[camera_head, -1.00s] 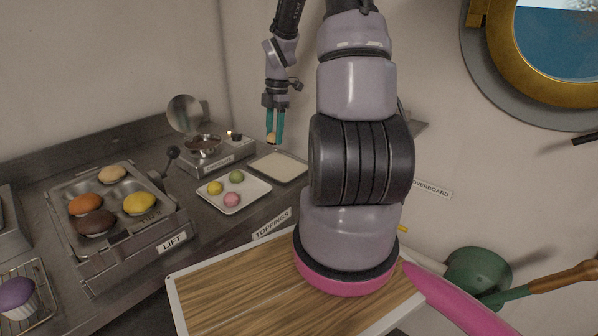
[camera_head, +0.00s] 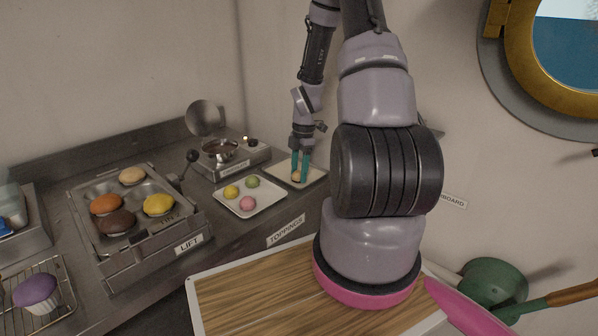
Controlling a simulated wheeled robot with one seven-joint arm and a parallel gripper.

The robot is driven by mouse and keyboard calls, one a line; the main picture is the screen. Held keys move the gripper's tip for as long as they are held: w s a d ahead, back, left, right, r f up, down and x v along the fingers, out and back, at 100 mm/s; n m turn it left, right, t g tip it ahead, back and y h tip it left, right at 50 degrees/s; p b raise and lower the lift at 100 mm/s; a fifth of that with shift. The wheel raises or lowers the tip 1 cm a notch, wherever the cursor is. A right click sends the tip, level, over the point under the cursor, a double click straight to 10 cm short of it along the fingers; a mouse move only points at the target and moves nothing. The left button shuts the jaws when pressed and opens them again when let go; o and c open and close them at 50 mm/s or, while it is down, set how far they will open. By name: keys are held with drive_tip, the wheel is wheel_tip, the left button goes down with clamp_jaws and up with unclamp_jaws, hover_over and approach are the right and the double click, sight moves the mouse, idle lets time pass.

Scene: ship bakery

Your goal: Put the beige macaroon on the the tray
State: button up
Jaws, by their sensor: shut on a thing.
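My gripper (camera_head: 300,179) is shut on the small beige macaroon (camera_head: 296,177), which shows between and below the teal fingertips. It is low over a pale flat tray (camera_head: 313,173) at the back right of the counter. I cannot tell whether the macaroon touches this tray. A second, white tray (camera_head: 229,208) lies just left and nearer. It holds a yellow macaroon (camera_head: 231,192), a green macaroon (camera_head: 252,182) and a pink macaroon (camera_head: 248,204).
A muffin pan (camera_head: 135,205) with several coloured cakes stands on the lift at left. A burner with a small pot (camera_head: 220,150) stands behind the trays. A wooden board (camera_head: 265,290) is in front. A purple cupcake (camera_head: 37,292) sits on a rack.

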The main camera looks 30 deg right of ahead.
drive_tip(key=o, duration=0.9)
drive_tip(key=shift+f, duration=0.1)
wheel_tip(320, 180, up, 12)
drive_tip(key=d, duration=0.1)
drive_tip(key=shift+w+d, duration=0.2)
